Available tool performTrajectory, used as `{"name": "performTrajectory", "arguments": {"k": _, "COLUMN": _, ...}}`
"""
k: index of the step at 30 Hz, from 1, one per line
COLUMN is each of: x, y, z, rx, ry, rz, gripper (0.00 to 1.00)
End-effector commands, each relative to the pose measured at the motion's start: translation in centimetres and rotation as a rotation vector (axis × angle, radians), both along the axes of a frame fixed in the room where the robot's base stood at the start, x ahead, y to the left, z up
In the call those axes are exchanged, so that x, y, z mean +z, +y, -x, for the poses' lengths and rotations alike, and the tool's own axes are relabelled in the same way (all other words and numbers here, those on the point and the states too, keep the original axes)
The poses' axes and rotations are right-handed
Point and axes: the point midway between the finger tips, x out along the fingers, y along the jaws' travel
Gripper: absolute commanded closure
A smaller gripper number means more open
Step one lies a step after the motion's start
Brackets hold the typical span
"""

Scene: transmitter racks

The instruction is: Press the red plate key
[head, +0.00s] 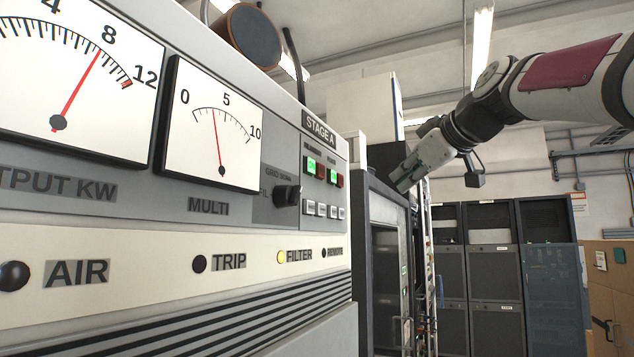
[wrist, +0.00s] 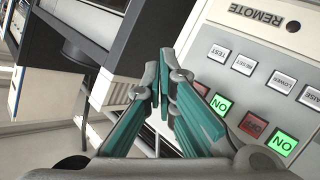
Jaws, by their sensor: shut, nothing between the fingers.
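The red plate key (head: 340,180) is at the right end of the upper key row on the STAGE A panel, right of the lit green plate key (head: 333,176). In the wrist view, where the panel appears upside down, the red plate key (wrist: 201,88) is dim and partly covered by a finger, beside the lit green plate ON key (wrist: 221,104). My gripper (head: 403,182) is shut and empty, right of the panel's edge in the head view. In the wrist view its fingertips (wrist: 160,62) meet left of the keys. I cannot tell the gap to the panel.
Another red key (wrist: 253,124) and lit green ON key (wrist: 281,143) form the second pair. Small white keys (wrist: 243,63) sit close by. A black selector knob (head: 287,194) sticks out left of the keys. A dark grey cabinet (head: 385,215) stands beyond the panel.

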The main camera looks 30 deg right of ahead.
Motion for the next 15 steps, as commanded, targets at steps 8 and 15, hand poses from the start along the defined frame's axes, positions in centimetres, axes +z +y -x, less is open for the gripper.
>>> {"name": "performTrajectory", "arguments": {"k": 8, "x": 0.0, "y": 0.6, "z": -0.8, "rx": 0.0, "ry": 0.001, "rz": -0.001, "gripper": 1.0}}
{"name": "performTrajectory", "arguments": {"k": 15, "x": 0.0, "y": 2.5, "z": -3.2, "rx": 0.0, "ry": 0.002, "rz": 0.001, "gripper": 1.0}}
